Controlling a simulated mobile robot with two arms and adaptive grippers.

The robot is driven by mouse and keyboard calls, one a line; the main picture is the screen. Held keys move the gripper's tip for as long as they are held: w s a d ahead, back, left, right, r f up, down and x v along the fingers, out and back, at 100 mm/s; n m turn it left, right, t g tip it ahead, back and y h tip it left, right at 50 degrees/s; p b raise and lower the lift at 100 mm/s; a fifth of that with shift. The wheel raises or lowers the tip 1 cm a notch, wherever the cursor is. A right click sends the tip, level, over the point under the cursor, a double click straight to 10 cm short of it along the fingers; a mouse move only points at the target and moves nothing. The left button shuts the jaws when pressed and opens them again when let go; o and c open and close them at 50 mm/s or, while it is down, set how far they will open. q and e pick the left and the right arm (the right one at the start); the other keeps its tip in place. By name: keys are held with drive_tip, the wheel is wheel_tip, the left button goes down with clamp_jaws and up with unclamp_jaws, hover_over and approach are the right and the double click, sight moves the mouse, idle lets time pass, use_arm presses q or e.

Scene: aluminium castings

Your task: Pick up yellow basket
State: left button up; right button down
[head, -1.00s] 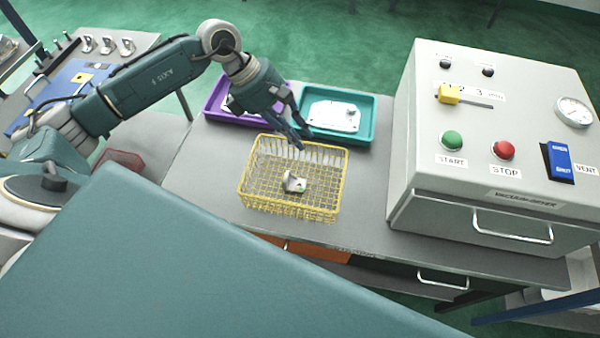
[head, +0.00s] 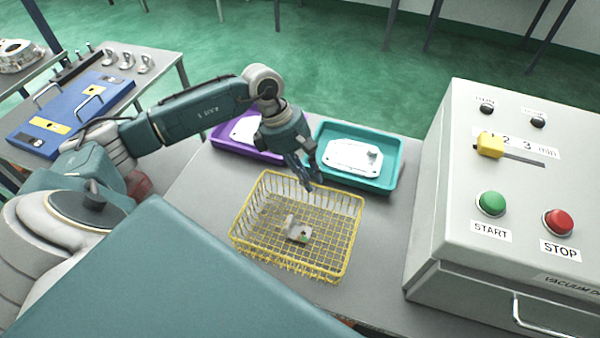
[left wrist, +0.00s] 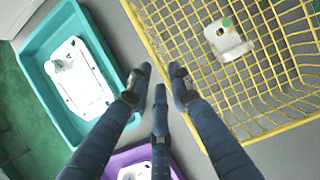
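The yellow wire basket (head: 345,243) stands on the grey table, with a small metal casting (head: 297,230) inside it. The basket (left wrist: 268,128) fills the right side of the left wrist view, where the casting (left wrist: 228,42) also shows. My left gripper (head: 311,183) points down at the basket's far rim. In the left wrist view its fingers (left wrist: 157,85) are apart with nothing between them. One finger overlaps the rim in that view; I cannot tell if it touches. My right gripper is not in view.
A teal tray (head: 389,187) and a purple tray (head: 226,147), each with a pale casting, lie behind the basket. A grey machine (head: 425,235) with buttons stands to the right. Bare table lies left of the basket.

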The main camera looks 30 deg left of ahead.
sight(325, 206)
use_arm(q)
drive_tip(key=shift+x, duration=0.9)
drive_tip(key=p+x, duration=0.1)
drive_tip(key=x, duration=0.1)
drive_tip(key=p+x, duration=0.2)
drive_tip(key=shift+s+d+f, duration=0.1)
drive_tip(key=shift+d+f, duration=0.15)
drive_tip(key=shift+d, duration=0.3)
drive_tip(key=shift+d+f, duration=0.1)
drive_tip(key=shift+f, duration=0.3)
drive_tip(key=shift+c, duration=0.6)
clamp_jaws()
